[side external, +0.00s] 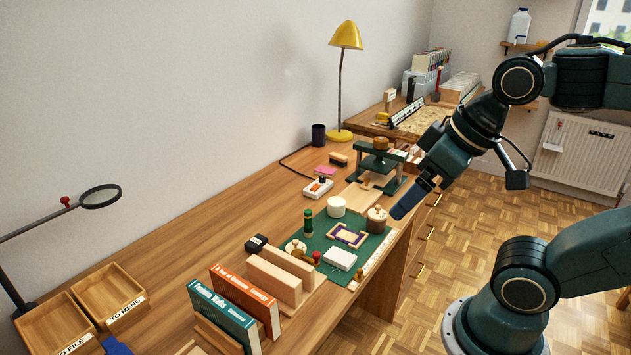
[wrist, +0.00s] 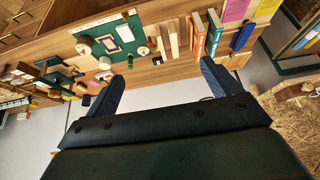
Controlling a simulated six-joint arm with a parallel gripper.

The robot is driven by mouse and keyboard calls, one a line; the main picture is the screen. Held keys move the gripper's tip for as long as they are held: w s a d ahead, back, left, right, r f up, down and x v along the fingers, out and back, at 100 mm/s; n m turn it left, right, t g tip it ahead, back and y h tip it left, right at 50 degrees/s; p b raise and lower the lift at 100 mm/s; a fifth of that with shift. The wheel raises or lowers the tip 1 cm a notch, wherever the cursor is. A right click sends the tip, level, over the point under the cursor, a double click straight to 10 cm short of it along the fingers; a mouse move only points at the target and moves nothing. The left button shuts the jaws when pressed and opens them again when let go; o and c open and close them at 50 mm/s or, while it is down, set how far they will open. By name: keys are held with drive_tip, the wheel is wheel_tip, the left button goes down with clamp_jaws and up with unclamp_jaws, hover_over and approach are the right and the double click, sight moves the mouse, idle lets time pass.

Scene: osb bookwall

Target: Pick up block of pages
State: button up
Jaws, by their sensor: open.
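The block of pages (side external: 340,259) looks like a small white slab lying flat on the green mat (side external: 318,240), near the mat's front edge. In the wrist view a small white shape (wrist: 125,16) at the mat's edge appears to be the same block. My gripper (side external: 408,203) is in the air at the right, beyond the desk's front edge and apart from the block. In the wrist view my gripper (wrist: 163,78) shows two separated fingers with nothing between them.
Wooden boards (side external: 273,281) and upright books (side external: 226,318) are to the left. A green press (side external: 381,165) stands behind.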

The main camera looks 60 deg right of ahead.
drive_tip(key=shift+o, duration=0.4)
drive_tip(key=shift+w, duration=0.1)
drive_tip(key=m+g, duration=0.6)
drive_tip(key=m, duration=1.2)
hover_over(340, 257)
wheel_tip(340, 257, down, 21)
drive_tip(key=shift+d, duration=0.1)
drive_tip(key=shift+f, duration=0.15)
wheel_tip(340, 257, down, 8)
drive_tip(key=shift+r, duration=0.25)
drive_tip(key=shift+f, duration=0.4)
drive_tip(key=shift+f, duration=0.1)
